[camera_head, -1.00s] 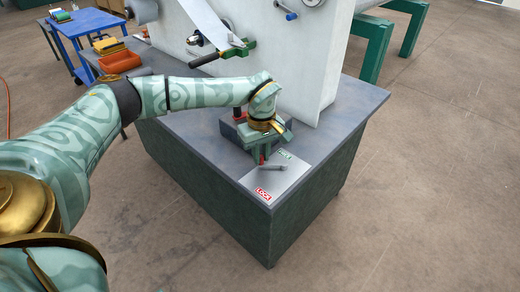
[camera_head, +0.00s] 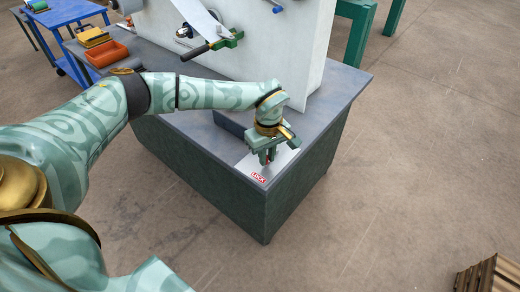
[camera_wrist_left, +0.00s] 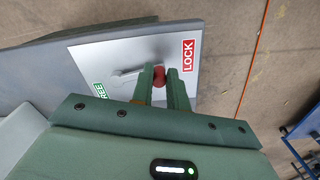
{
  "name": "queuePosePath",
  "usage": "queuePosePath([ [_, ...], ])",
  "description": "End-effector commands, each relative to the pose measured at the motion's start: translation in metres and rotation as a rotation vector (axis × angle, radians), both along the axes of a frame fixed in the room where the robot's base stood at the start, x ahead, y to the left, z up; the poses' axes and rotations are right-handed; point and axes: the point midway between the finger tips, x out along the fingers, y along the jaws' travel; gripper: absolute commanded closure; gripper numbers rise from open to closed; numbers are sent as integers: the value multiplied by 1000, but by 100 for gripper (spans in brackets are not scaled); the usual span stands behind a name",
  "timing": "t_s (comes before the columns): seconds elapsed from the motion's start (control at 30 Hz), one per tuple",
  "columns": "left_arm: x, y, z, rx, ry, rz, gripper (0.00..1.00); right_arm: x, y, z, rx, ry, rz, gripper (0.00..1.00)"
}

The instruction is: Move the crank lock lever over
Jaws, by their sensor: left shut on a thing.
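The crank lock lever (camera_wrist_left: 126,72) is a thin grey bar with a red knob (camera_wrist_left: 159,77) at its end. It lies over a light grey plate (camera_wrist_left: 130,52) with a red LOCK label (camera_wrist_left: 188,55) and a green FREE label (camera_wrist_left: 100,90). My left gripper (camera_head: 266,158) is over the plate at the bench corner, and its fingers (camera_wrist_left: 161,90) are shut on the red knob. The knob is nearer LOCK than FREE. In the head view the gripper hides most of the lever and the FREE label, while the LOCK label (camera_head: 258,177) shows. My right gripper is not in view.
The plate sits on the dark bench (camera_head: 190,130) near its front corner. A tall pale machine panel (camera_head: 265,50) stands behind my left gripper. An orange tray (camera_head: 107,53) is at the bench's far left. A wooden pallet or crate (camera_head: 490,275) is at the lower right.

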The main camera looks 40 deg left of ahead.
Motion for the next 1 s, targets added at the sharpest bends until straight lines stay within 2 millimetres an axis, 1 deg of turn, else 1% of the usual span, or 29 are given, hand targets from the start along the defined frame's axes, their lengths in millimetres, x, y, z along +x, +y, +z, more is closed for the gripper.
queuePosePath([
  [0.03, 4, -3, 3, 0, -13, -4, 93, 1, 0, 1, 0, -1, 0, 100],
  [0.1, 4, -3, 2, 0, -13, -2, 70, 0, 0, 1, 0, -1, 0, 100],
  [0.13, 4, -3, 2, 0, -13, -2, 62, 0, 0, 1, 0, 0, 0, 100],
  [0.17, 4, -2, 2, 0, -12, -2, 60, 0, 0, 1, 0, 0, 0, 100],
  [0.4, 3, -2, 1, 0, -9, -1, 60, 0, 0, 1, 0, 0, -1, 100],
  [0.53, 3, -2, 8, 0, -10, -1, 60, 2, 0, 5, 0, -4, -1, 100],
  [0.9, 3, -2, 53, 0, -12, -1, 60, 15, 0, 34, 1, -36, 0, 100],
  [1.0, 3, -2, 62, 1, -10, 0, 60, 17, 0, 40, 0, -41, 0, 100],
])
